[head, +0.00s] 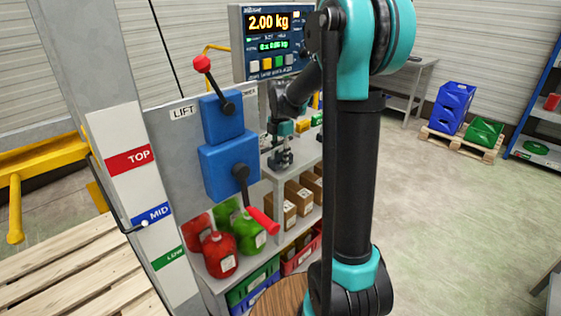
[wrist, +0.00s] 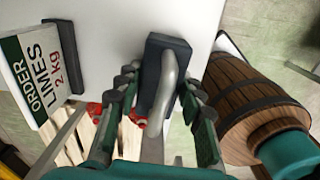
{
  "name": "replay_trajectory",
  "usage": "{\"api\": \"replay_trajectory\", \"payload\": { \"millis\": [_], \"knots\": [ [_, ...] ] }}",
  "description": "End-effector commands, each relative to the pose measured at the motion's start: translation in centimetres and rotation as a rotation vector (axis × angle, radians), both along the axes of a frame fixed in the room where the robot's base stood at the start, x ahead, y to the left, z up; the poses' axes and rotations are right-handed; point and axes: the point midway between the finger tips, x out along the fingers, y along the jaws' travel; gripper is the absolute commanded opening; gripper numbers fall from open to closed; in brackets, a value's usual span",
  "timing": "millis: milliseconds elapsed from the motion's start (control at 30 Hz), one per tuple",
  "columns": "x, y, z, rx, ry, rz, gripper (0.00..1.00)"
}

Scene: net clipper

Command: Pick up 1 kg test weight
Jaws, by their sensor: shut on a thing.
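The test weight (wrist: 153,58) shows in the wrist view as a dark block with a thick grey metal handle. Its kilogram marking is not readable. My gripper (wrist: 158,88) has its green and black fingers on both sides of the handle and is shut on it. In the head view my gripper (head: 283,152) is small, beyond the lever panel and over the grey shelf unit. The weight is hard to make out there. I cannot tell whether it rests on the surface or is raised.
A scale display (head: 268,42) reads 2.00 kg. A lift panel (head: 180,140) with red-tipped levers stands near my arm. In the wrist view an "ORDER LIMES 2 kg" sign (wrist: 42,75) is left and a wooden barrel (wrist: 245,95) right.

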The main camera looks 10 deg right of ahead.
Motion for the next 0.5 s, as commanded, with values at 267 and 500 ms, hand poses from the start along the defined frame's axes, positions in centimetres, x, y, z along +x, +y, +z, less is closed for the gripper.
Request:
{"api": "replay_trajectory", "payload": {
  "millis": [267,500],
  "knots": [
    [0.01,0.00,0.01,0.000,0.000,0.000,0.00],
    [0.00,0.00,0.06,0.000,0.000,0.000,0.00]
  ]
}}
